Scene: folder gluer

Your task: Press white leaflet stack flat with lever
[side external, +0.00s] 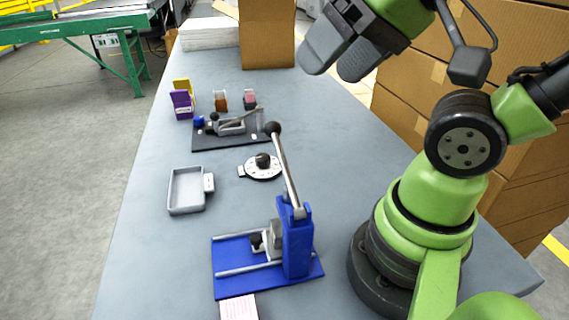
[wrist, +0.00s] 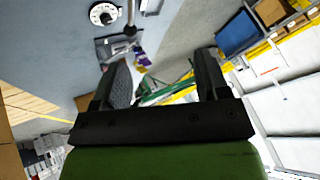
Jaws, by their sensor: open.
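A blue lever press (side external: 297,240) stands at the near part of the table in the side external view. Its lever (side external: 285,165) is raised, with a dark ball knob (side external: 272,128) at the top. A white leaflet stack with pinkish print (side external: 239,308) lies at the front edge of the press base, cut off by the bottom of the picture. My gripper (side external: 336,62) is high above the table, up and right of the lever knob and apart from it. It is open and empty. The gripper's two fingers also show in the wrist view (wrist: 165,85).
A grey tray (side external: 187,191) and a round white dial with a black knob (side external: 262,167) lie mid-table. Behind them are a dark fixture board (side external: 225,140) and small coloured packs (side external: 182,104). Cardboard boxes (side external: 267,35) stand at the back and right. The left table edge is clear.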

